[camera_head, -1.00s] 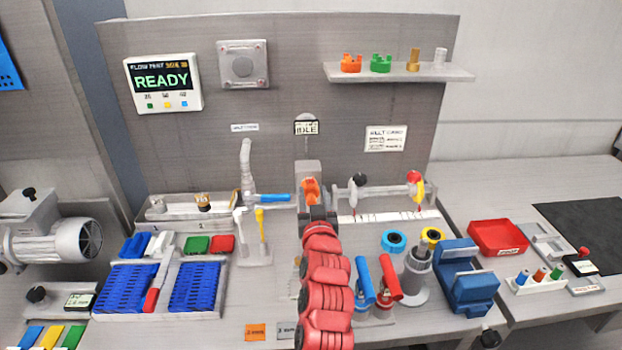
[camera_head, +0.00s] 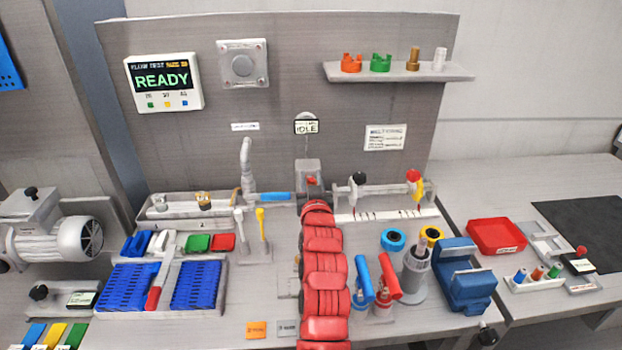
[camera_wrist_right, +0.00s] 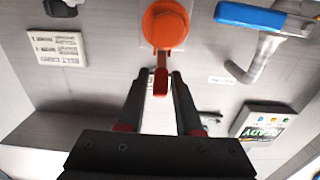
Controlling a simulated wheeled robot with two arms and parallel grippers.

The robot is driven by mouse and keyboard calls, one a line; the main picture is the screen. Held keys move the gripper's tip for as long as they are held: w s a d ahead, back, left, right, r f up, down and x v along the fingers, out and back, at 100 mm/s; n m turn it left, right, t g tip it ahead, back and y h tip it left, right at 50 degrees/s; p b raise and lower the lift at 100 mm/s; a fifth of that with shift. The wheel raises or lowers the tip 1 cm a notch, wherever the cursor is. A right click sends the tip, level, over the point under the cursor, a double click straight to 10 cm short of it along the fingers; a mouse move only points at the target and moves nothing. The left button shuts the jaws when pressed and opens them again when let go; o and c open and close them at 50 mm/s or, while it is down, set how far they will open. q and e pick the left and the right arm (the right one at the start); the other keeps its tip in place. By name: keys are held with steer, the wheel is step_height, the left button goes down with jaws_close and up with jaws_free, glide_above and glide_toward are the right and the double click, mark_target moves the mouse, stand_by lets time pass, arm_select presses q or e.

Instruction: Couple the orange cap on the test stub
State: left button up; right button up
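The orange cap (camera_wrist_right: 166,24) shows as a round disc at the top of the right wrist view, apparently seated at the test stub. A red lever (camera_wrist_right: 161,82) hangs from it toward my gripper. In the head view my right arm hides most of the cap, and a small red part (camera_head: 312,181) shows at the grey stub housing (camera_head: 309,168). My right gripper (camera_wrist_right: 160,76) has its two dark fingers apart, one on each side of the lever, with narrow gaps visible. Whether a finger touches the lever is unclear. My left gripper is out of view.
A blue-sleeved pipe (camera_head: 275,196) lies left of the stub, and a rail with a red-and-yellow valve (camera_head: 414,182) lies right. Blue and red handled tools (camera_head: 388,279) stand close beside my right arm. The shelf (camera_head: 400,73) holds spare fittings.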

jaws_close()
steer(key=f+t+b, duration=0.1)
steer(key=b, duration=0.1)
steer(key=t+b, duration=0.1)
steer(key=b, duration=0.2)
steer(key=shift+s+f, duration=0.25)
steer(key=shift+f, duration=0.1)
steer(key=shift+t, duration=0.3)
steer(key=shift+r, duration=0.25)
